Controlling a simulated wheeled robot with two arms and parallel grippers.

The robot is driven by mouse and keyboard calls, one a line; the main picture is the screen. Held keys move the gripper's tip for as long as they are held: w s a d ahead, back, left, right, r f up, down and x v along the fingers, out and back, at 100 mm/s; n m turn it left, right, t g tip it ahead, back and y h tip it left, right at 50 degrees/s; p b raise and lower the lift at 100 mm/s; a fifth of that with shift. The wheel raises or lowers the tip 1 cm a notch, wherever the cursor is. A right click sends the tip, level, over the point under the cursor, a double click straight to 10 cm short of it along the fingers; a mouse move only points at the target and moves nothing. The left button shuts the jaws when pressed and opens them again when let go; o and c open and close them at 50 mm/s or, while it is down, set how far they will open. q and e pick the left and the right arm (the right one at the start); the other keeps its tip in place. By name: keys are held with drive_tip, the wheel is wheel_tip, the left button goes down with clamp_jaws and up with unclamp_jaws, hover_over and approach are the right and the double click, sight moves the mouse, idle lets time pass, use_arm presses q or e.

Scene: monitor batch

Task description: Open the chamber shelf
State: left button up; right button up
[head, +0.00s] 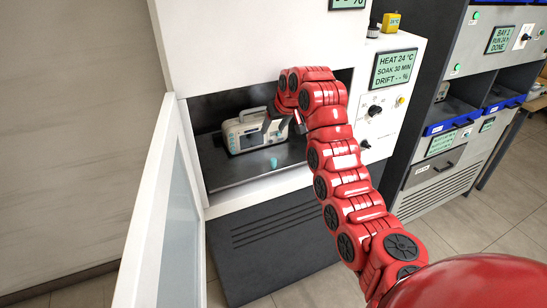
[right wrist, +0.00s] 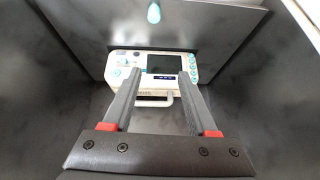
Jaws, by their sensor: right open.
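The chamber shelf (head: 228,172) is a dark plate inside the white chamber, with a small teal knob (head: 273,162) near its front edge. The knob also shows at the top of the right wrist view (right wrist: 153,13). A pale monitor (head: 244,134) with a carry handle and teal buttons stands upright on the shelf. My right gripper (head: 298,123) is inside the chamber opening, partly hidden by its own arm in the head view. In the right wrist view its open fingers (right wrist: 160,76) point at the monitor (right wrist: 163,66), with the handle between them; I cannot tell whether they touch it. My left gripper is out of view.
The chamber's glazed door (head: 165,200) stands open at the left. A control panel with a heat display (head: 395,68) and knobs is right of the opening. A dark vented panel (head: 265,245) lies below. A grey rack (head: 435,165) with blue-edged bays stands farther right.

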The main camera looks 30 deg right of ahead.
drive_tip(key=s+r+g, duration=0.1)
drive_tip(key=s+g, duration=0.1)
drive_tip(key=s, duration=0.2)
drive_tip(key=p, duration=0.3)
approach(274, 159)
drive_tip(key=x, duration=1)
drive_tip(key=shift+a, duration=0.1)
drive_tip(key=shift+f, duration=0.1)
clamp_jaws()
idle(0.9)
